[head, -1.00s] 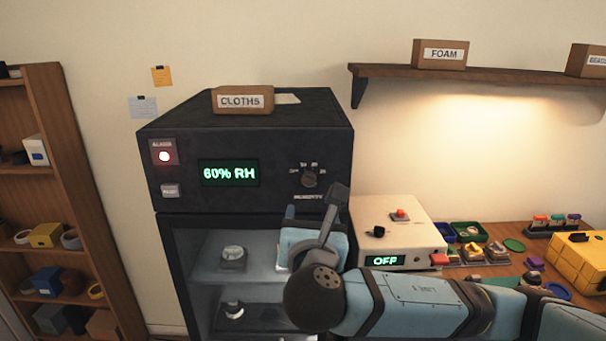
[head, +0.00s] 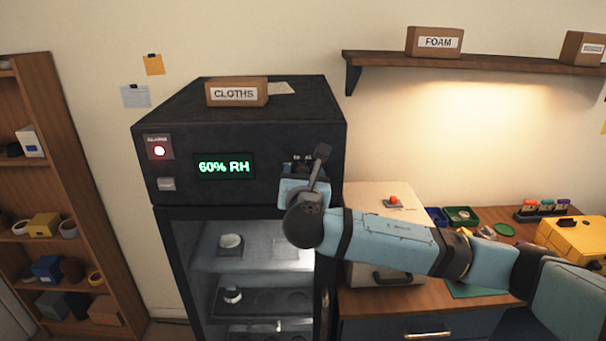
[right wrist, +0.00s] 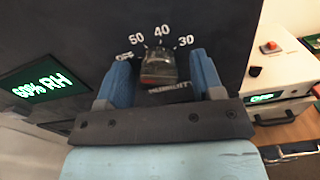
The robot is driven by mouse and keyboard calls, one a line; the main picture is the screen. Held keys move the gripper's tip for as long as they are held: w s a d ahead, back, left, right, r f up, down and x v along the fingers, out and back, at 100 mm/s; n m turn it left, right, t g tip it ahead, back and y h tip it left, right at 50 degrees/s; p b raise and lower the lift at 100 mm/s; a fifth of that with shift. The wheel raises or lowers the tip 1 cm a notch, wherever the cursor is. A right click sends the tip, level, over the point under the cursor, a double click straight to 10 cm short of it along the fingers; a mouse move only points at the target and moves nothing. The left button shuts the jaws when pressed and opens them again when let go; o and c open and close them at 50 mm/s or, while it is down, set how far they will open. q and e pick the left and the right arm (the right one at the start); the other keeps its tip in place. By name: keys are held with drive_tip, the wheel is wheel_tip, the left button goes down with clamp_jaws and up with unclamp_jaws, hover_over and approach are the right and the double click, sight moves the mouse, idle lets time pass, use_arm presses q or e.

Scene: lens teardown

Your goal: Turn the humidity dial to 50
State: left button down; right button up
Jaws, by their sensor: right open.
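The humidity dial (right wrist: 158,70) is a dark knob on the black cabinet's front panel, with marks OFF, 50, 40 and 30 around its top. Its upper end appears to face the 40 mark, though the pointer is hard to make out. My right gripper (right wrist: 161,76) is open, with one blue finger on each side of the dial; I cannot tell whether they touch it. In the head view my right gripper (head: 300,190) covers most of the dial. The green display (head: 224,166) reads 60% RH. My left gripper is not in view.
A box marked CLOTHS (head: 237,93) sits on top. Below is a glass-fronted chamber holding lens parts. To the right, a white device (head: 370,200) stands on the wooden bench, under a wall shelf (head: 480,61).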

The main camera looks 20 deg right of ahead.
drive_tip(key=c, duration=0.8)
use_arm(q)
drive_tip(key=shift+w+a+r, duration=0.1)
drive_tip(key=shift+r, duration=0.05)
use_arm(e)
drive_tip(key=shift+c, duration=0.4)
drive_tip(key=m+b, duration=0.1)
drive_tip(key=m, duration=0.1)
drive_tip(key=shift+a+f+m, duration=0.1)
drive_tip(key=shift+m, duration=0.3)
drive_tip(key=shift+m+b, duration=0.35)
drive_tip(key=shift+m, duration=0.35)
drive_tip(key=shift+m+b, duration=0.3)
drive_tip(key=shift+m, duration=1.7)
use_arm(q)
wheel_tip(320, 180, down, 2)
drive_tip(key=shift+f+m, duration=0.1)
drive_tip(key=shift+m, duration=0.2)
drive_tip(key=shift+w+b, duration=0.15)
drive_tip(key=shift+b, duration=0.15)
use_arm(e)
drive_tip(key=shift+m, duration=0.4)
